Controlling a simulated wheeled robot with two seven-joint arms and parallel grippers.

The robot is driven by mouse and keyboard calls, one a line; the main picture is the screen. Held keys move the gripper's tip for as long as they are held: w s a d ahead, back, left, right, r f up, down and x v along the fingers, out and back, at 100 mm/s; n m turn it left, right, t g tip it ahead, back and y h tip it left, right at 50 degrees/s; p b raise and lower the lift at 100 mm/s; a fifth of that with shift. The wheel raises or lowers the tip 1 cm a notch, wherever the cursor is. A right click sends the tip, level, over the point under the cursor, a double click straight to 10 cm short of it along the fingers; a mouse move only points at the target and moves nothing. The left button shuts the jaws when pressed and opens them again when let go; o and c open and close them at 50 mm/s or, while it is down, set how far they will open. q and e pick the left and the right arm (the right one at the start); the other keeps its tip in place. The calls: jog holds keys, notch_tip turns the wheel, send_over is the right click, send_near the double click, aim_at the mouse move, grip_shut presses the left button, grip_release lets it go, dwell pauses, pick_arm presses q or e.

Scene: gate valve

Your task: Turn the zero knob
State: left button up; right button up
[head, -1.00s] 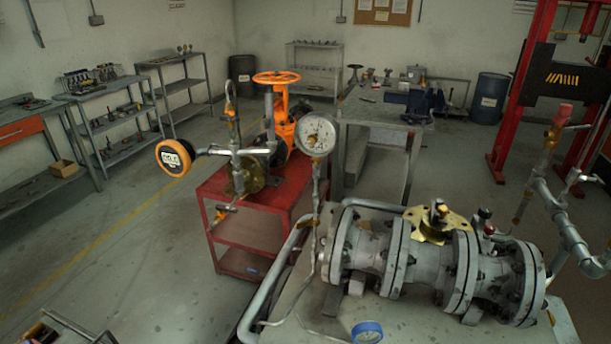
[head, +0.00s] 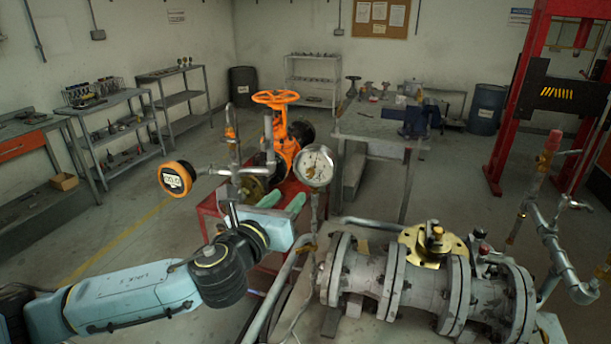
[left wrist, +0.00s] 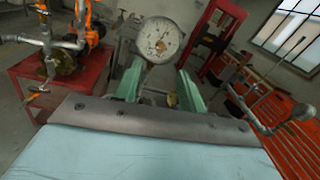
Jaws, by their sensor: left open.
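A round white dial gauge (head: 317,165) stands on a thin upright pipe near the middle of the head view. It also shows in the left wrist view (left wrist: 158,40), just beyond and above the fingertips. I cannot make out for sure which part is the zero knob; a small brass-coloured part shows on the dial's lower face. My left gripper (head: 286,198) has green fingers, is open and empty, and is a little below and left of the gauge in the head view. In the left wrist view its fingers (left wrist: 160,72) stand apart below the dial. My right gripper is not in view.
An orange-rimmed digital gauge (head: 176,178) and an orange valve handwheel (head: 276,97) are by the red cart (head: 207,218). A large flanged grey pipe (head: 372,276) fills the lower right. The thin pipe under the dial stands close to my fingers.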

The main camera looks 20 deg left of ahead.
aim_at(308, 174)
pick_arm(q)
jog(key=w, duration=0.3)
jog(key=w+d, duration=0.1)
jog(key=w, duration=0.2)
jog(key=w+p, duration=0.1)
jog(key=w, duration=0.3)
jog(key=shift+d, duration=0.15)
grip_shut()
